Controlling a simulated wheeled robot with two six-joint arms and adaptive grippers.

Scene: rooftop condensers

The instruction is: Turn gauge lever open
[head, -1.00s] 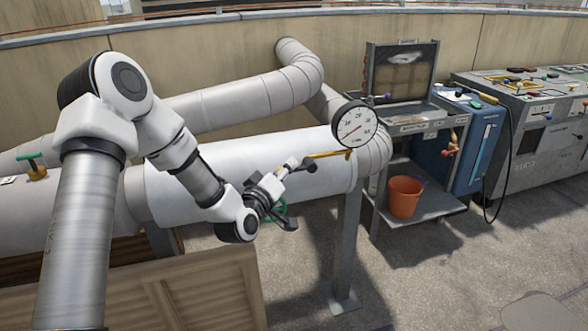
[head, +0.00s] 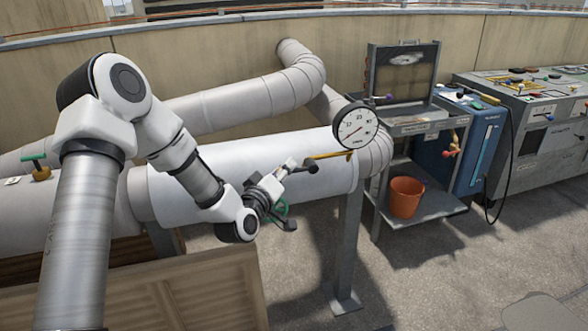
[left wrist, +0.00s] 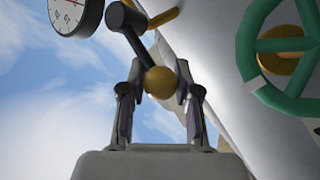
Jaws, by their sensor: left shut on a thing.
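The round white gauge (head: 353,128) stands at the right end of the white pipe, with a brass tube (head: 330,155) running left from it. It also shows at the top left of the left wrist view (left wrist: 74,12). The gauge lever (left wrist: 136,42) is a dark bar running from a dark hub to a yellow ball. My left gripper (left wrist: 160,84) has its fingers on both sides of the ball end and is shut on the lever. In the head view my left gripper (head: 283,178) is in front of the pipe, partly hiding the lever. My right gripper is out of view.
A green handwheel (left wrist: 280,50) is close to the right of my left gripper, partly hidden behind it in the head view. A green T-handle valve (head: 36,165) is on the far left. A cart with an orange bucket (head: 406,197) stands to the right. A wooden crate (head: 200,295) is below.

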